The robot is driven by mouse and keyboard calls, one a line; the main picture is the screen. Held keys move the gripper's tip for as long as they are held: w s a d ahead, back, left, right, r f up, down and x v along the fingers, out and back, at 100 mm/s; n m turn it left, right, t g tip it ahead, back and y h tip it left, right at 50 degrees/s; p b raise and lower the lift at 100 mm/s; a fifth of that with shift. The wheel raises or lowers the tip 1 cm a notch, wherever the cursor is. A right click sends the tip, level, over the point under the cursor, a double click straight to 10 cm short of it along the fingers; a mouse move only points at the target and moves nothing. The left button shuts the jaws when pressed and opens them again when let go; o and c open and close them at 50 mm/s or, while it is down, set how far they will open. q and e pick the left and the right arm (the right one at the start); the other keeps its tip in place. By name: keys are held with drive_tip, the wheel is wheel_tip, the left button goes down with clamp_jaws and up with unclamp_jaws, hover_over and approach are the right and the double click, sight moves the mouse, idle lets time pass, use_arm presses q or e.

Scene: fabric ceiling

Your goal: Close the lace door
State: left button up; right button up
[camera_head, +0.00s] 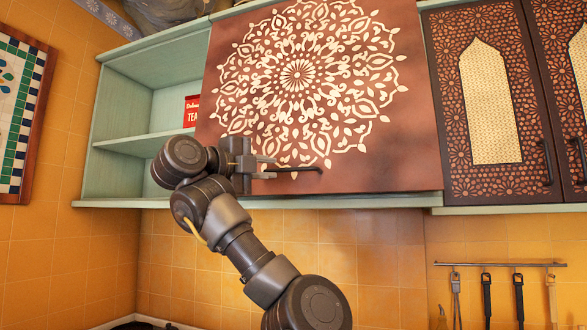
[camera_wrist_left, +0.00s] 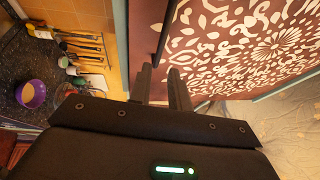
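The lace door (camera_head: 297,75) is a reddish-brown panel with a cream lace-like medallion, on the wall cabinet. It also fills the upper right of the left wrist view (camera_wrist_left: 235,45). It covers the middle of the cabinet and leaves the left shelves exposed. Its dark bar handle (camera_head: 305,168) is at the bottom edge; it also shows in the left wrist view (camera_wrist_left: 168,28). My left gripper (camera_head: 270,167) is at the handle's left end. Its two fingers (camera_wrist_left: 163,76) are apart, with the handle's end close to the gap; contact is unclear. My right gripper is out of view.
The green cabinet (camera_head: 118,110) has open shelves at left holding a red tea box (camera_head: 191,111). Patterned dark doors (camera_head: 490,100) are at right. Utensils (camera_head: 518,290) hang below. The left wrist view shows a counter with a purple bowl (camera_wrist_left: 31,94).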

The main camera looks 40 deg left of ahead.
sight(295, 170)
use_arm(q)
drive_tip(key=w+p, duration=0.2)
drive_tip(key=w, duration=0.1)
drive_tip(key=w+p, duration=0.2)
drive_tip(key=w, duration=0.1)
drive_tip(key=w+r+p, duration=0.1)
drive_tip(key=w, duration=0.2)
drive_tip(key=shift+w+d+p, duration=0.35)
drive_tip(key=shift+w+p, duration=0.05)
drive_tip(key=shift+w+f, duration=0.1)
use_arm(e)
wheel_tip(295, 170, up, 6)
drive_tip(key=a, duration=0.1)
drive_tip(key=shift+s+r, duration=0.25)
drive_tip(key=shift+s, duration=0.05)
use_arm(q)
drive_tip(key=shift+c, duration=0.3)
clamp_jaws()
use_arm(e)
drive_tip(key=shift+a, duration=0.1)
